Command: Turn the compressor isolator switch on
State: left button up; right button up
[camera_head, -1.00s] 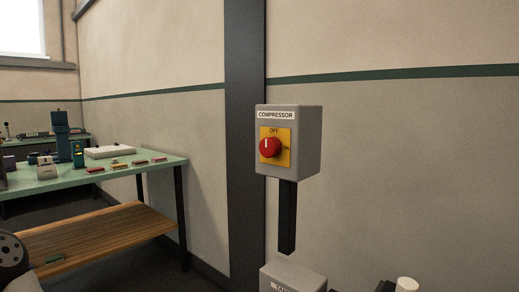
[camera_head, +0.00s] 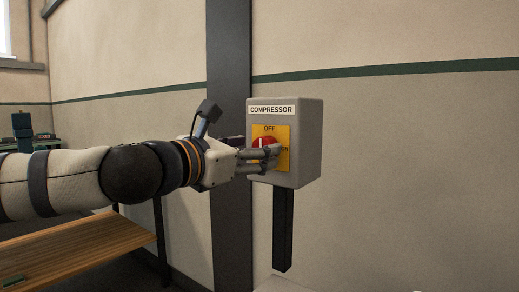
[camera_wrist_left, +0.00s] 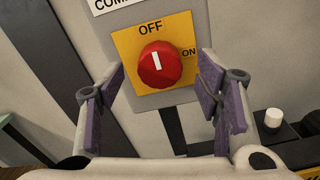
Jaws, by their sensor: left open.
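The compressor isolator is a grey box (camera_head: 309,150) labelled COMPRESSOR, on a dark post. Its yellow plate (camera_head: 285,135) reads OFF at the top and ON at the right. The red knob (camera_head: 262,143) is partly hidden by my fingers in the head view. In the left wrist view the red knob (camera_wrist_left: 160,64) shows whole, its white mark pointing up towards OFF with a slight tilt. My left gripper (camera_head: 275,158) is in front of the plate. In the left wrist view its open purple-padded fingers (camera_wrist_left: 161,82) stand either side of the knob, apart from it.
A dark vertical column (camera_head: 229,60) stands left of the box against the beige wall. A wooden bench shelf (camera_head: 85,247) is at the lower left. A white-capped object (camera_wrist_left: 273,117) shows at the right of the wrist view. The wall right of the box is clear.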

pick_arm(q)
jog(key=shift+x, duration=1.35)
jog(key=c, duration=1.2)
jog(key=shift+o, duration=0.2)
pick_arm(e)
jog(key=shift+w+r, duration=0.1)
pick_arm(q)
jog(key=shift+m, duration=0.4)
pick_arm(e)
jog(key=shift+r, duration=0.1)
pick_arm(q)
jog(key=m+p, duration=0.1)
jog(key=m, duration=0.3)
jog(key=shift+s+r, duration=0.1)
jog(key=shift+f+m+p, duration=0.15)
jog(key=shift+m+p, duration=0.4)
jog(key=shift+m, duration=2.7)
jog(key=shift+f+m+p, duration=0.15)
jog(key=shift+m+p, duration=0.35)
jog(key=shift+m, duration=2.75)
pick_arm(e)
jog(key=shift+t, duration=0.7)
jog(key=shift+w+r, duration=1.7)
